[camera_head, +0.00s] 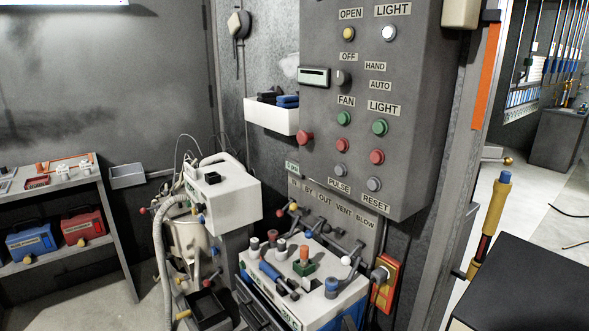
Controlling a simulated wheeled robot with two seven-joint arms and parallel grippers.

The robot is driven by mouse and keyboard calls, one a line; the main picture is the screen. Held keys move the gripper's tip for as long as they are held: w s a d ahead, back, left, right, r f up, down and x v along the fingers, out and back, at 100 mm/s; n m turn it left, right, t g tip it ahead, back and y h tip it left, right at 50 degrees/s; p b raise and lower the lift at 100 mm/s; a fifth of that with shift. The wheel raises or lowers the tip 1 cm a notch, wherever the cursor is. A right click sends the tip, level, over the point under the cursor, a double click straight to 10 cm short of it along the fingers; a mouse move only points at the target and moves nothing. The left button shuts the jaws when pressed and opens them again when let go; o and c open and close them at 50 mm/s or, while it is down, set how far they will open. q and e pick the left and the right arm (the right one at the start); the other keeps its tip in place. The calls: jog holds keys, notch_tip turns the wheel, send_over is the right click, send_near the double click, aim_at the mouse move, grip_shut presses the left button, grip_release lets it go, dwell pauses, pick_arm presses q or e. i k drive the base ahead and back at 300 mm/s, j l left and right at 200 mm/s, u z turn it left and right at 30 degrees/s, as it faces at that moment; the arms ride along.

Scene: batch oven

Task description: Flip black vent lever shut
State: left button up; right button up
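A grey plate (335,205) below the control cabinet carries the labels IN, BY, OUT, VENT and BLOW. A row of small levers (318,228) sits under the labels, with coloured or pale ends. A dark lever (355,248) lies below the VENT and BLOW labels, close to a white ball (346,260). The parts overlap and are small, so I cannot tell for certain which is the black vent lever or how it is set. Neither of my grippers is in view.
The grey control cabinet (385,110) overhangs the levers. A white-topped unit (325,295) with several knobs stands in front of them. A white box (222,200) with hoses is to the left. A black surface (530,280) fills the lower right, beside a yellow-and-blue-ended rod (492,215).

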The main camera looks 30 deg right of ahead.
aim_at(326, 229)
jog(key=z, duration=1.25)
